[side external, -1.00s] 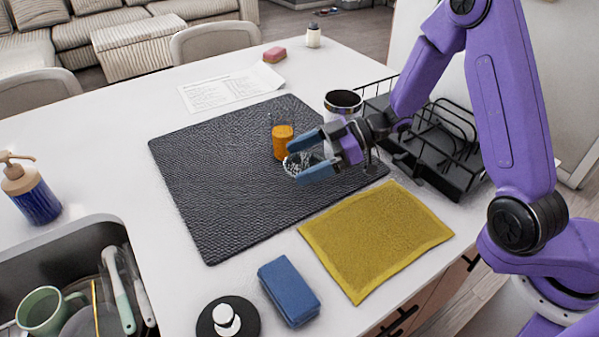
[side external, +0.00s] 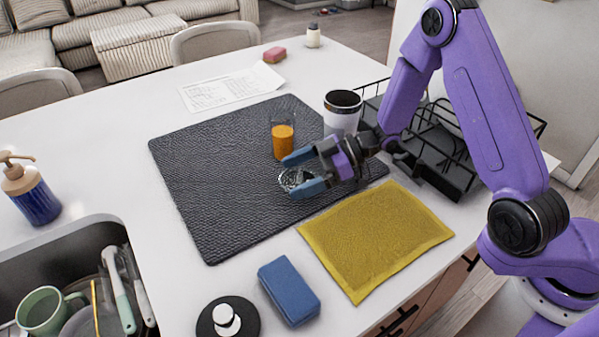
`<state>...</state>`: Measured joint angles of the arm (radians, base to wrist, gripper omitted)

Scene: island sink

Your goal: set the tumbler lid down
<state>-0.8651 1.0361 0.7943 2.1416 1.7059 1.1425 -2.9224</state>
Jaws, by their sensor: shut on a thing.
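My gripper (side external: 300,173) is low over the front right part of the dark textured mat (side external: 210,190). It is shut on a small clear, glinting round thing that looks like the tumbler lid (side external: 292,179). The blue fingers hide part of it, and I cannot tell whether it touches the mat. The white tumbler (side external: 341,119) stands upright behind my gripper, with a dark top and a silver rim.
A glass of orange drink (side external: 283,140) stands just behind my fingers. A black dish rack (side external: 440,150) is to the right. A yellow cloth (side external: 375,240) and blue sponge (side external: 289,291) lie in front. The mat's left part is clear.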

